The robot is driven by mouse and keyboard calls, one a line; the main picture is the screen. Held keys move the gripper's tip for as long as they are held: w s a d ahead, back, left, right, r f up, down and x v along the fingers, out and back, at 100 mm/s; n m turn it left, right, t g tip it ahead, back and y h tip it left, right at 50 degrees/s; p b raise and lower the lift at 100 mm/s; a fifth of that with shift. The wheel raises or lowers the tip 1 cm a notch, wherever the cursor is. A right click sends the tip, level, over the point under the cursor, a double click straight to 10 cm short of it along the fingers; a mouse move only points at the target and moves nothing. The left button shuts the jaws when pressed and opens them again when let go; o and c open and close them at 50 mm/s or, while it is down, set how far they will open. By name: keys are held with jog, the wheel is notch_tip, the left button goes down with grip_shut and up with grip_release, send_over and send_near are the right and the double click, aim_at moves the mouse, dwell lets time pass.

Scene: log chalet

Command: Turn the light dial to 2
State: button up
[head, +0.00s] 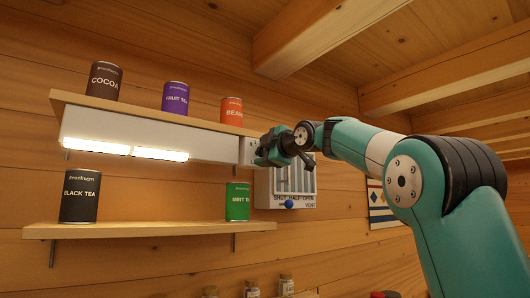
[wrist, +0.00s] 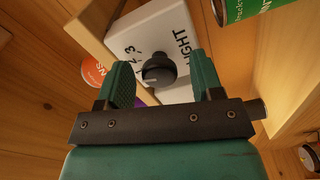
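The light dial (wrist: 158,70) is a dark round knob on a white plate (wrist: 150,32) marked "LIGHT", with digits including 2 and 3 beside the knob. Its pale pointer mark is small, and I cannot tell which number it is at. My gripper (wrist: 160,57) is open, with one green finger on each side of the knob and gaps showing. I cannot tell how deep the fingers reach around it. In the head view my gripper (head: 276,148) is at the right end of the shelf light (head: 90,130), hiding the dial. Two segments of the light glow.
Tins stand above on the upper shelf (head: 150,110), including the orange one (head: 231,112). The black tea tin (head: 80,197) and green mint tea tin (head: 237,202) stand on the lower shelf (head: 150,229). A vent panel with a blue knob (head: 289,204) is just behind and below my gripper.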

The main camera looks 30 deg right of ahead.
jog(key=shift+s, duration=0.1)
jog(key=s+b, duration=0.6)
jog(key=s, duration=1.1)
jog(key=shift+d+b, duration=0.25)
jog(key=shift+b, duration=0.05)
jog(key=shift+s, duration=0.1)
jog(key=w+a+f+m+g+y, duration=0.1)
jog(key=a+f+m+g+y, duration=0.15)
jog(key=a+f, duration=0.5)
jog(key=w+a+f+m+g+y+b, duration=0.1)
jog(key=a+f+m+g, duration=0.2)
jog(key=f, duration=0.8)
jog(key=w+a+f+m+g+y, duration=0.1)
jog(key=a+f+g, duration=0.2)
jog(key=a+f, duration=0.55)
jog(key=s+a+f+g, duration=0.2)
jog(key=s+f+g, duration=0.1)
jog(key=s+f, duration=0.4)
jog(key=s+a+f+m+g+b, duration=0.1)
jog(key=s+a+f+g, duration=0.2)
jog(key=s+f, duration=0.4)
jog(key=s+a+f+m+g, duration=0.1)
jog(key=s+a+f+g, duration=0.2)
jog(key=s+f, duration=0.4)
notch_tip(320, 180, down, 6)
jog(key=shift+s+r+h, duration=0.2)
jog(key=shift+s+h, duration=0.15)
jog(key=shift+h, duration=0.1)
jog(key=shift+g, duration=0.25)
